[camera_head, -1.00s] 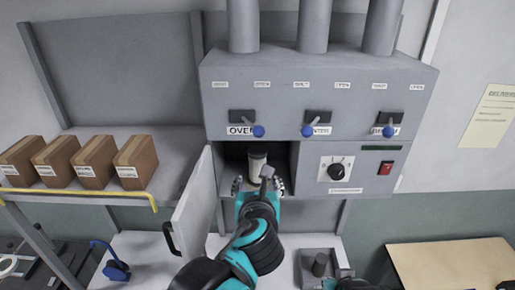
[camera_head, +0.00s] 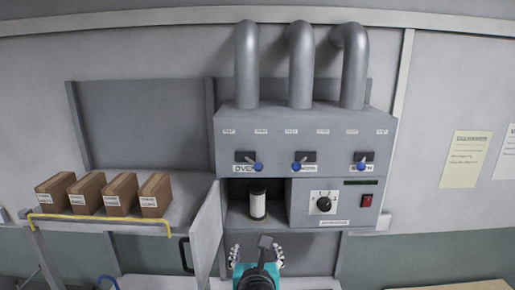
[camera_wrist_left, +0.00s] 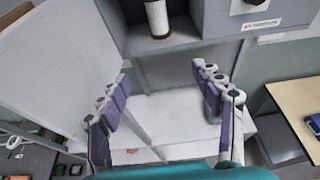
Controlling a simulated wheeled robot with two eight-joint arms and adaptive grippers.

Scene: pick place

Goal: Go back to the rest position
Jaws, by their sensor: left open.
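My left gripper (camera_head: 257,254) is open and empty in the head view, below and in front of the oven opening. In the left wrist view its two purple-padded fingers (camera_wrist_left: 160,95) are spread wide with nothing between them. A white cylinder with dark ends (camera_head: 258,204) stands upright inside the open oven compartment. It also shows at the top of the left wrist view (camera_wrist_left: 158,18), beyond the fingers and apart from them. My right gripper is not in either current view.
The oven door (camera_head: 206,232) stands open at the left of the compartment. The grey oven unit (camera_head: 305,140) has blue-knobbed levers, a dial and a red switch. Several cardboard boxes (camera_head: 104,194) stand on a shelf with a yellow rail (camera_head: 98,221). A wooden board (camera_wrist_left: 300,103) lies at right.

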